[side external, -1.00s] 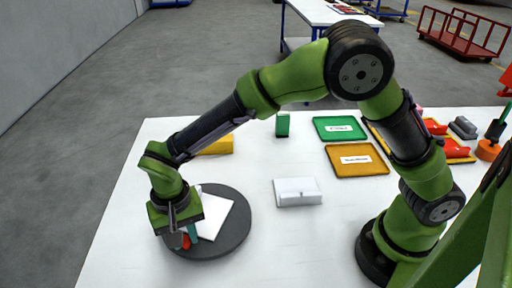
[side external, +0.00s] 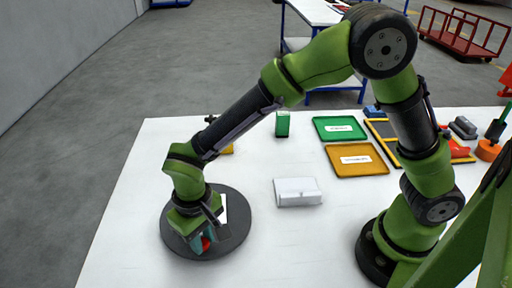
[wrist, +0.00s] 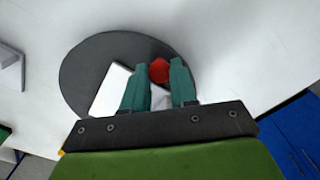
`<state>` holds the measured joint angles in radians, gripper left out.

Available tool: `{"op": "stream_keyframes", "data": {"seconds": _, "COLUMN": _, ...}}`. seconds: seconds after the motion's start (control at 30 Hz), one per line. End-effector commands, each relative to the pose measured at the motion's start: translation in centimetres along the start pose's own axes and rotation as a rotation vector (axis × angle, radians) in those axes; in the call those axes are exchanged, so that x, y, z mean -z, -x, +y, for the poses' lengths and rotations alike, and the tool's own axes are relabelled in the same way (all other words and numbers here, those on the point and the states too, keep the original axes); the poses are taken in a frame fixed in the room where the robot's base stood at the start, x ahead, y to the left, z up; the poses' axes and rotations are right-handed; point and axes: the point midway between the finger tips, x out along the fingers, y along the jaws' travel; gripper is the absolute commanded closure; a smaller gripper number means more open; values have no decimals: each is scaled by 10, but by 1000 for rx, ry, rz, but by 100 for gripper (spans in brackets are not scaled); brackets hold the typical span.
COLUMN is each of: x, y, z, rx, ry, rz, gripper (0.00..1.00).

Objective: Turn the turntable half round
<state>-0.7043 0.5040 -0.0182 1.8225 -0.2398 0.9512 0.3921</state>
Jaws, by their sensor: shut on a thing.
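The turntable (side external: 241,222) is a dark grey round disc lying on the white table at the left. In the wrist view the disc (wrist: 85,72) lies beyond and around my fingers. A red knob (wrist: 160,70) stands near its rim, and it also shows low in the side view (side external: 206,243). My gripper (wrist: 160,82) has its two teal fingers on either side of the red knob and is shut on it. A flat white piece (wrist: 110,90) lies on the disc beside the fingers. In the side view my gripper hides most of this piece.
A white box (side external: 298,192) stands right of the disc, with clear table between. Behind are a green block (side external: 282,125), a green tray (side external: 340,128) and an orange tray (side external: 357,161). A yellow block is mostly hidden behind my arm.

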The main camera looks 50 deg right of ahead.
Motion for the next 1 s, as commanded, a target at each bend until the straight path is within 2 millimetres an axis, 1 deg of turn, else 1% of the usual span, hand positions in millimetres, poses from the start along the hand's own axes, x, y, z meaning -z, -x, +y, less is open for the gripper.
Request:
{"op": "stream_keyframes", "data": {"seconds": 0.3, "x": -3, "y": 1, "z": 3, "rx": 1, "ry": 47, "rz": 2, "gripper": 100}}
{"op": "stream_keyframes", "data": {"seconds": 0.77, "x": -3, "y": 0, "z": 4, "rx": 0, "ry": 52, "rz": 2, "gripper": 100}}
{"op": "stream_keyframes", "data": {"seconds": 0.8, "x": -3, "y": 1, "z": 3, "rx": 1, "ry": 52, "rz": 2, "gripper": 67}}
{"op": "stream_keyframes", "data": {"seconds": 0.93, "x": -3, "y": 0, "z": 4, "rx": 0, "ry": 51, "rz": 1, "gripper": 48}}
{"op": "stream_keyframes", "data": {"seconds": 1.0, "x": -3, "y": 0, "z": 3, "rx": 0, "ry": 51, "rz": 1, "gripper": 48}}
